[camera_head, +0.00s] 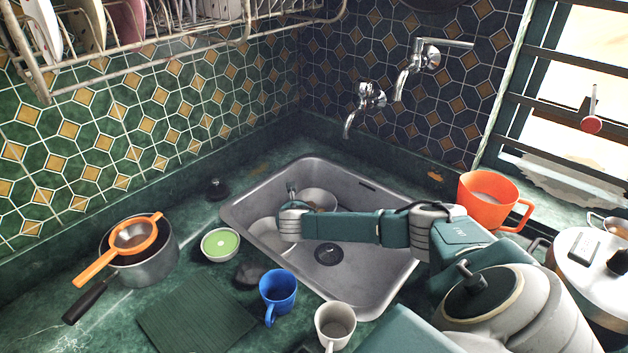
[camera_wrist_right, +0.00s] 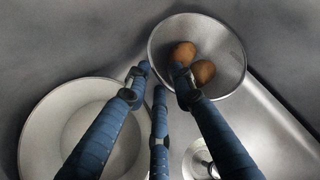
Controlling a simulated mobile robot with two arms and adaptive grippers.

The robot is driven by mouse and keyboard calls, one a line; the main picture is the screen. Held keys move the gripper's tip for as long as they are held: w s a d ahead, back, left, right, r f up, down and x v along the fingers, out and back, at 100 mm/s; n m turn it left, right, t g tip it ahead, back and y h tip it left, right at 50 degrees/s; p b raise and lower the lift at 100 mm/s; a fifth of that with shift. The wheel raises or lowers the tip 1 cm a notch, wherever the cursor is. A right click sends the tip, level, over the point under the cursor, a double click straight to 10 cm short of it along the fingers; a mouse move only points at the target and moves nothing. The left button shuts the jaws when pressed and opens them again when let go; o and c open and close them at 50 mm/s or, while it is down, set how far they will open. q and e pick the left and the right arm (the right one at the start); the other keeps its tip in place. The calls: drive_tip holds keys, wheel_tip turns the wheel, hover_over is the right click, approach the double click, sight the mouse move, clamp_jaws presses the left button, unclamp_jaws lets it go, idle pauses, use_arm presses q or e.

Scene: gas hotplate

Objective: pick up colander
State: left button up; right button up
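The colander, which I take to be the round metal bowl (camera_head: 322,196) in the far part of the sink, is partly hidden by my right arm. In the right wrist view the bowl (camera_wrist_right: 228,48) holds two brown round items (camera_wrist_right: 193,62). My right gripper (camera_head: 289,203) is at its left side in the head view. In the wrist view its blue fingers (camera_wrist_right: 160,75) are spread apart, one overlapping the bowl and the others outside its rim. I cannot tell whether they touch it. My left gripper is not in view.
A pale plate (camera_wrist_right: 45,125) lies in the sink (camera_head: 385,290) close beside the bowl. An orange strainer (camera_head: 134,236) rests on a pot (camera_head: 150,268) at left. A blue cup (camera_head: 278,292), white mug (camera_head: 335,325) and green-filled bowl (camera_head: 220,245) stand near the sink. An orange mug (camera_head: 488,200) stands right.

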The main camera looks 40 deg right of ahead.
drive_tip(key=x, duration=0.4)
drive_tip(key=shift+w+f+b, duration=0.1)
drive_tip(key=shift+b, duration=0.25)
clamp_jaws()
